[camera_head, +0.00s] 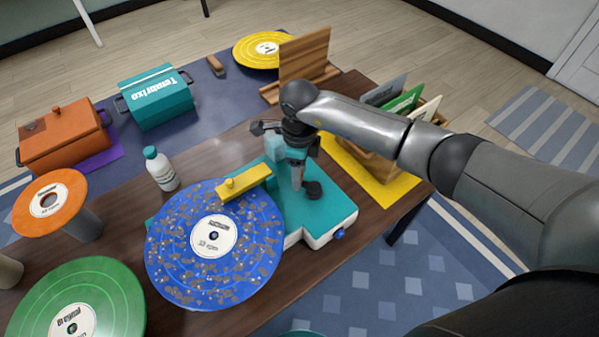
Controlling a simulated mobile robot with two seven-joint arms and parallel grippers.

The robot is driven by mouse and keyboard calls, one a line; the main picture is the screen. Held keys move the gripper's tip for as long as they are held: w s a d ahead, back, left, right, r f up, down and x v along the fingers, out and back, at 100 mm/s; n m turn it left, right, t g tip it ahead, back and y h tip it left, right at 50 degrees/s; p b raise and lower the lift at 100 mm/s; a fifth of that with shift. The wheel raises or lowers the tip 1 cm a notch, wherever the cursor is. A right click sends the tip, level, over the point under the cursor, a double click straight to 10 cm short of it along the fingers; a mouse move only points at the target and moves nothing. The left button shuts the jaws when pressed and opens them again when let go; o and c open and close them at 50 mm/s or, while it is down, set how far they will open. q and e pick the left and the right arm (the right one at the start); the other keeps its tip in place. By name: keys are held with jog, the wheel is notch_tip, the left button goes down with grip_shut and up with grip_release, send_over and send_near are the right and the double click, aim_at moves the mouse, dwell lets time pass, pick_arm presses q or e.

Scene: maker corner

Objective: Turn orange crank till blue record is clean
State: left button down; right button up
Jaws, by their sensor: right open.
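The blue record (266,217) lies on the teal cleaning machine (325,212). Brown and pale dirt specks cover much of its blue surface around the white label. A yellow bar (243,182) reaches over the record's upper edge. My right gripper (298,178) points down over the machine's top, just right of the yellow bar. It is open, and I see nothing held in it. No orange crank can be made out; my right gripper and wrist cover part of the machine. A blue knob (340,234) sits on the machine's front right side. My left gripper is not in view.
A white bottle (161,173) stands left of the machine. An orange record (25,208) on a stand and a green record (115,300) are at left. A wooden record crate (372,165) stands on a yellow mat behind my right arm. A teal box (155,95) is farther back.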

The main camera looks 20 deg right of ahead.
jog(key=shift+f, duration=0.25)
grip_shut()
dwell(0.3)
